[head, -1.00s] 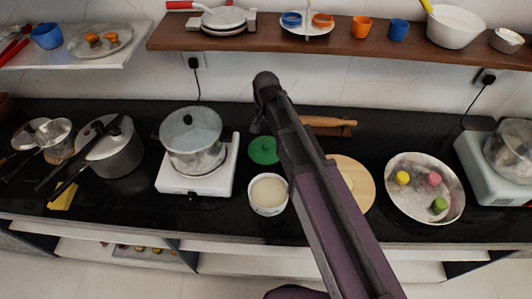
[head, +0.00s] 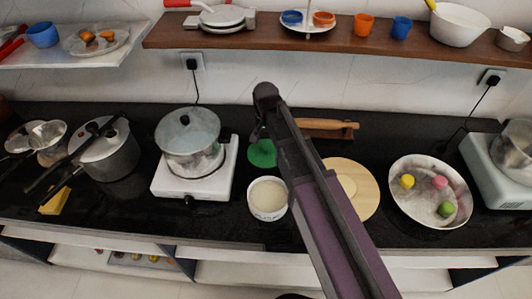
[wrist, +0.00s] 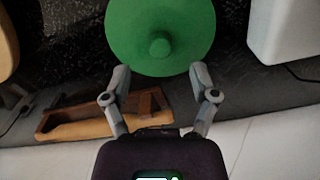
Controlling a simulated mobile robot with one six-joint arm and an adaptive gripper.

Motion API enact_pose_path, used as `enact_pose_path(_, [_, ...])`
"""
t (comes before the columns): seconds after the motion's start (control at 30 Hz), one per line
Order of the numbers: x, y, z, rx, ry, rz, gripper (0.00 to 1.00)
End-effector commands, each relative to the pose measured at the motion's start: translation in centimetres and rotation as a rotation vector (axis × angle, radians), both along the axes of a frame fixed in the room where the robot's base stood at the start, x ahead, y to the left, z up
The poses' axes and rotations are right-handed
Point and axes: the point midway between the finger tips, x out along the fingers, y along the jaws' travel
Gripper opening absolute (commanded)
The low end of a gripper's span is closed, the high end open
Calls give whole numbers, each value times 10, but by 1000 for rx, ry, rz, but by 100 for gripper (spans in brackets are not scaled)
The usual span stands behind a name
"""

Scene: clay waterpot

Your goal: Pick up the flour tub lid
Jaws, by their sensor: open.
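The green flour tub lid (head: 262,155) lies on the dark counter behind the white flour tub (head: 268,197), which stands uncovered with pale flour in it. In the wrist view the lid (wrist: 160,25) is a green disc with a round knob near its middle. My gripper (wrist: 160,73) is open and empty. Its two fingers are spread, with the tips near the lid's edge in the picture and the knob lying between and beyond them. Whether the fingers touch the lid cannot be told. In the head view my arm hides part of the gripper and the lid.
A white stove (head: 168,183) with a pot (head: 188,140) stands left of the lid. A rolling pin (head: 330,124) on a wooden rack (wrist: 75,130) lies behind, to the right. A round wooden board (head: 365,190) and a metal plate (head: 420,212) with coloured balls are right.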

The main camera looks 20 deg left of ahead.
Motion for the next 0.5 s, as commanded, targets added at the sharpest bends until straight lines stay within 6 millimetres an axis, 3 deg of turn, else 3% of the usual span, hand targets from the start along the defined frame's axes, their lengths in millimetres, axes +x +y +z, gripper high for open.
enact_pose_path(0.5, [0, 0, -28, 0, 0, 0, 76])
